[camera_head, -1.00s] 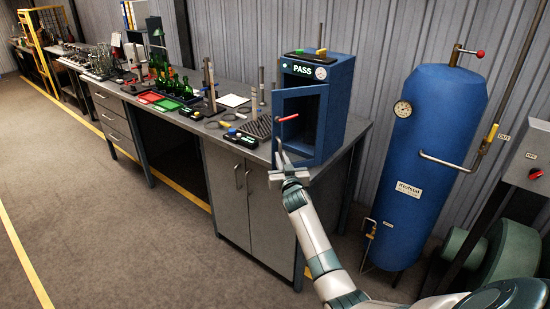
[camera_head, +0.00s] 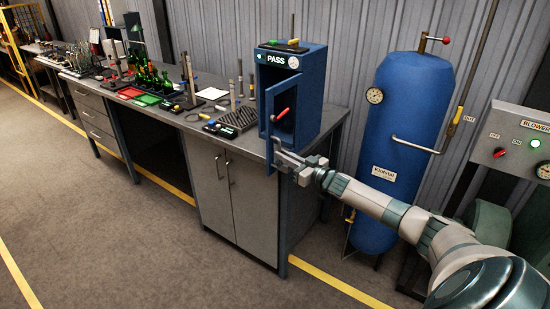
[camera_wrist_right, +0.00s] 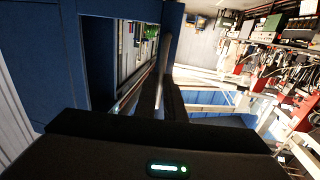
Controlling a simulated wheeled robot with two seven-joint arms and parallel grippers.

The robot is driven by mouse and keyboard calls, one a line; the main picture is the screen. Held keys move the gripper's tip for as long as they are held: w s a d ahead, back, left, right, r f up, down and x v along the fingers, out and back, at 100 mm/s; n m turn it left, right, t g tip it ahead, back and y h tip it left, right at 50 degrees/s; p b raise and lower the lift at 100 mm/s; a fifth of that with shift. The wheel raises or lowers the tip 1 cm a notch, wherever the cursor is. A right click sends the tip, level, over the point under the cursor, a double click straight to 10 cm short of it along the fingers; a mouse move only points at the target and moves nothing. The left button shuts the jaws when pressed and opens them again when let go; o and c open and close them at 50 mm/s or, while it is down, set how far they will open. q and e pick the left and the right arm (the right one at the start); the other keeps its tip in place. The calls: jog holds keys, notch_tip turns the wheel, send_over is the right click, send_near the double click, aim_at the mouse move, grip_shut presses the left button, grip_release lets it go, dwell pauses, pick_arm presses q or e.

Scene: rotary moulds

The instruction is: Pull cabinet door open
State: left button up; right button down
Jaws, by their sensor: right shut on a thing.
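The blue cabinet (camera_head: 312,100) with a lit PASS sign stands on the right end of the bench. Its blue-framed door (camera_head: 268,125) is swung out from the front, partly open, and the dark inside shows. In the right wrist view the door's frame (camera_wrist_right: 172,22) surrounds a window, beside the dark opening. My right gripper (camera_head: 281,158) is at the door's lower part, shut on the pale bar handle (camera_wrist_right: 150,75), which runs between its dark fingers in the wrist view. The fingers hide part of the handle. My left gripper is out of view.
The bench (camera_head: 235,145) carries bottles, trays and small tools left of the cabinet. A blue tank (camera_head: 405,130) and a control panel (camera_head: 515,145) stand to the right. The floor in front is clear.

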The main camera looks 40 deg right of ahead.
jog(key=shift+n+y, duration=0.6)
jog(key=shift+y, duration=0.3)
jog(key=shift+s+d+r+b, duration=0.25)
jog(key=shift+s+d+b, duration=0.1)
jog(key=shift+d, duration=0.35)
jog(key=shift+s+d+r+b, duration=0.2)
jog(key=shift+s+d+b, duration=0.2)
jog(key=shift+d, duration=0.3)
jog(key=shift+s+d+r+b, duration=0.25)
jog(key=shift+s+d+b, duration=0.1)
jog(key=shift+d, duration=0.35)
jog(key=c, duration=1.8)
grip_release()
jog(key=shift+w+d+f, duration=0.1)
jog(key=shift+c, duration=0.2)
jog(key=shift+f, duration=0.3)
jog(key=shift+f, duration=0.1)
